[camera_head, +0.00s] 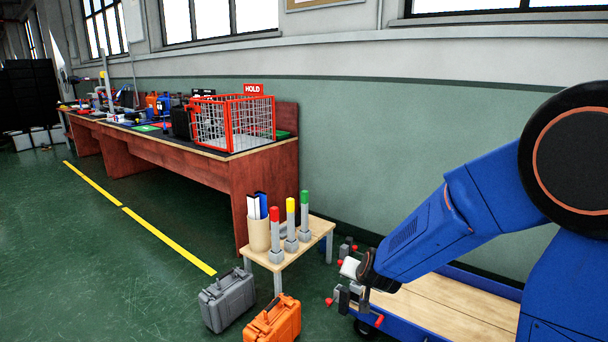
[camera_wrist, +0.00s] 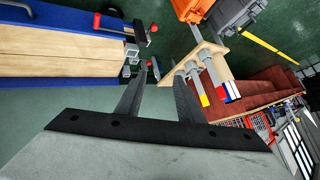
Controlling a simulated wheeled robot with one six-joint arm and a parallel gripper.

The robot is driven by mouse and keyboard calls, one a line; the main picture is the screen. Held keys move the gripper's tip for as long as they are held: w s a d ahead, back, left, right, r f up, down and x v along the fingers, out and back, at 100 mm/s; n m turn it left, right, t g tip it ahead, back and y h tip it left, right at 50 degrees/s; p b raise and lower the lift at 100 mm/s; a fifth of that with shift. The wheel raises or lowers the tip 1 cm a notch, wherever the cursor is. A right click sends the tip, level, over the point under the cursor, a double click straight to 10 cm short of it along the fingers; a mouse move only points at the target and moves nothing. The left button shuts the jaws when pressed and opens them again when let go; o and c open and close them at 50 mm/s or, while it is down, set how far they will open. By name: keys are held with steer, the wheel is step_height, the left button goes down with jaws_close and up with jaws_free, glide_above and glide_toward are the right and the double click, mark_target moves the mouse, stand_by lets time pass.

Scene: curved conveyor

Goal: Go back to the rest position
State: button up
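My gripper (camera_wrist: 160,76) shows in the wrist view with its two dark fingers apart and nothing between them. In the camera_head view my blue arm reaches in from the right, and its end hangs in front of the green wall, over the left end of a blue cart (camera_head: 455,303) with a wooden deck. My fingers cannot be made out clearly there. In the wrist view the cart's wooden deck (camera_wrist: 60,45) lies at the upper left, apart from my fingers.
Grey clamps with red handles (camera_head: 378,320) sit at the cart's end. Left of it stands a small table (camera_head: 262,257) with three signal lights and a holder. Grey (camera_head: 228,298) and orange (camera_head: 273,320) cases stand on the floor. A workbench (camera_head: 262,185) bears a red HOLD cage (camera_head: 228,128). Floor at left is clear.

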steer(key=s+d+r+n+g, duration=0.1)
steer(key=s+d+r, duration=0.3)
steer(key=s, duration=0.8)
steer(key=s+d+r+n+g, duration=0.1)
steer(key=s+d+r, duration=0.4)
steer(key=s, duration=0.7)
steer(key=s+d+r+n+g+h, duration=0.1)
steer(key=s+d+r, duration=0.3)
steer(key=s, duration=0.8)
steer(key=shift+s+d+r+n+g, duration=0.3)
steer(key=shift+d+r+n+g, duration=0.15)
steer(key=shift+n+g, duration=0.2)
steer(key=shift+w, duration=0.1)
steer(key=shift+c, duration=0.4)
